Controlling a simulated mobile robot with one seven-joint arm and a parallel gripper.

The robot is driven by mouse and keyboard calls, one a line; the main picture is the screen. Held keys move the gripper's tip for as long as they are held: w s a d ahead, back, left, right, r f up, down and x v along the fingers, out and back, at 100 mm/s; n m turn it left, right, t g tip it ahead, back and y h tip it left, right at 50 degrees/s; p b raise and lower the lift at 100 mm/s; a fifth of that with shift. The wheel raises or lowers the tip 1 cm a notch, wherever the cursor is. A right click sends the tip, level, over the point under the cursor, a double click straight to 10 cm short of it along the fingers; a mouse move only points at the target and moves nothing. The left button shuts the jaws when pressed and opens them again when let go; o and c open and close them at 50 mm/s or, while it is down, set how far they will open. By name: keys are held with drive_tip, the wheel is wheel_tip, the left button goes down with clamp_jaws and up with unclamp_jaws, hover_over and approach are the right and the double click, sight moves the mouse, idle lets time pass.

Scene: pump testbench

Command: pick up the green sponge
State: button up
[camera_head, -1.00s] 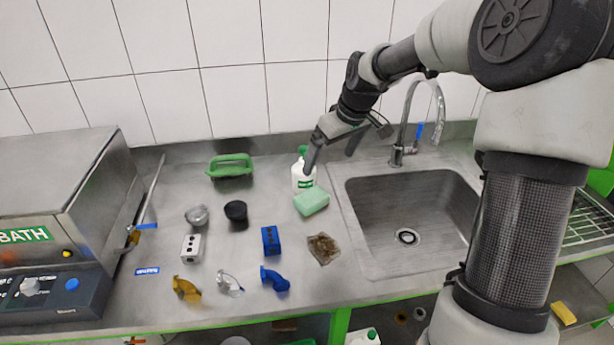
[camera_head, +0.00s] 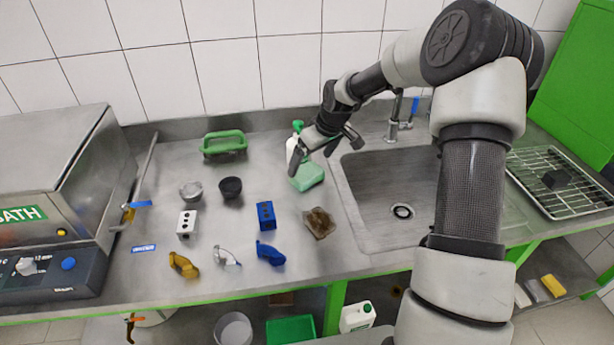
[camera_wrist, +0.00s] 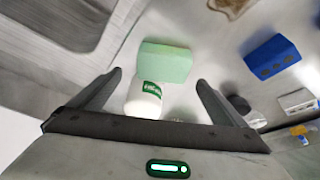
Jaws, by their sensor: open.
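The green sponge (camera_head: 309,177) lies on the steel counter just left of the sink, partly covered by my gripper in the head view. My gripper (camera_head: 312,171) is open above it, its fingers pointing down. In the wrist view the sponge (camera_wrist: 165,62) is a pale green block ahead of my gripper (camera_wrist: 160,82) and roughly between its fingertips. Nothing is between the fingers that I can see held. A white bottle (camera_wrist: 144,100) with a green label stands close to the sponge, and shows behind my gripper in the head view (camera_head: 292,149).
The sink (camera_head: 385,215) is right of the sponge. A brown crumpled piece (camera_head: 319,223) lies in front. A blue block (camera_head: 266,215), dark cup (camera_head: 230,187) and green basket (camera_head: 223,143) are to the left. A tap (camera_head: 393,125) stands behind the sink.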

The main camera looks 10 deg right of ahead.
sight(305, 170)
drive_tip(key=x, duration=0.4)
drive_tip(key=shift+a+f, duration=0.2)
drive_tip(key=shift+a, duration=0.1)
drive_tip(key=shift+c, duration=0.4)
drive_tip(key=c, duration=1.1)
drive_tip(key=shift+r, duration=0.5)
drive_tip(key=v, duration=0.2)
drive_tip(key=shift+d+r, duration=0.1)
drive_tip(key=shift+r, duration=0.3)
drive_tip(key=s+d, duration=0.2)
drive_tip(key=s, duration=0.3)
drive_tip(key=s+d, duration=0.3)
drive_tip(key=s, duration=0.2)
drive_tip(key=s+d, duration=0.3)
drive_tip(key=s, duration=0.2)
drive_tip(key=shift+d, duration=0.25)
